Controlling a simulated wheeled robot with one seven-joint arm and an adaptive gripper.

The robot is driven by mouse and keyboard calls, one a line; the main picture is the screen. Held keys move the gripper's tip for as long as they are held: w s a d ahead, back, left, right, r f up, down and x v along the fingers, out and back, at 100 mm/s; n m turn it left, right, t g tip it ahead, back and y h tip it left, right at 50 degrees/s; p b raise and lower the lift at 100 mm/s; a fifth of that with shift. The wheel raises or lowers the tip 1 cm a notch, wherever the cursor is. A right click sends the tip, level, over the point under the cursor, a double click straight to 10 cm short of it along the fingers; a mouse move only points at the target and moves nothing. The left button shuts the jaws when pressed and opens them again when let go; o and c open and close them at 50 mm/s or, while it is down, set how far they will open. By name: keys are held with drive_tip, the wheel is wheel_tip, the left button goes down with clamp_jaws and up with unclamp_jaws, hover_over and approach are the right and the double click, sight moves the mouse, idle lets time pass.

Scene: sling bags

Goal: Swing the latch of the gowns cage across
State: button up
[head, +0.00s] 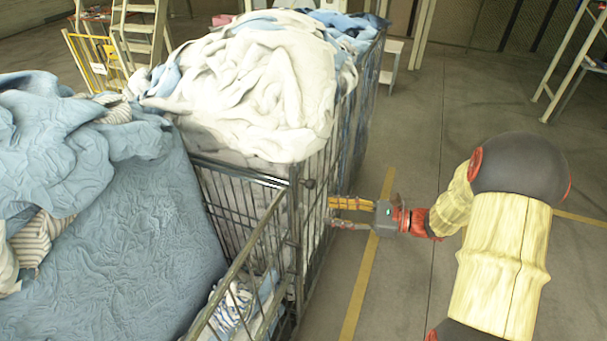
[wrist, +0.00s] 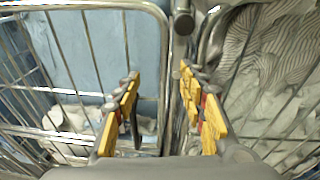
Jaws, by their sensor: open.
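A metal wire cage (head: 293,235) heaped with white and blue cloth stands in the middle of the head view. A small dark knob (head: 309,184) sits on its corner post and may be part of the latch; I cannot tell for sure. In the wrist view two rounded frame edges meet at an upright bar (wrist: 181,95), with a dark round end (wrist: 183,22) near its top. My gripper (head: 332,214) is at the cage's right side, just below the knob. Its yellow fingers (wrist: 160,75) are apart, with the upright between or just beyond them. Contact is unclear.
Blue and striped cloth (head: 110,240) is piled at the left, beside a lower open rail (head: 235,270). A yellow floor line (head: 360,285) runs right of the cage. Pale steps (head: 140,35) stand at the back left. The floor at the right is mostly clear around my arm.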

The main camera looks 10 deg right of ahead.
sight(312, 186)
wheel_tip(312, 186, up, 5)
drive_tip(key=w+m+t, duration=0.2)
drive_tip(key=w, duration=0.1)
drive_tip(key=shift+y, duration=0.4)
drive_tip(key=p+x, duration=0.1)
drive_tip(key=x, duration=0.5)
drive_tip(key=shift+w+a+f, duration=0.15)
drive_tip(key=shift+w, duration=0.2)
clamp_jaws()
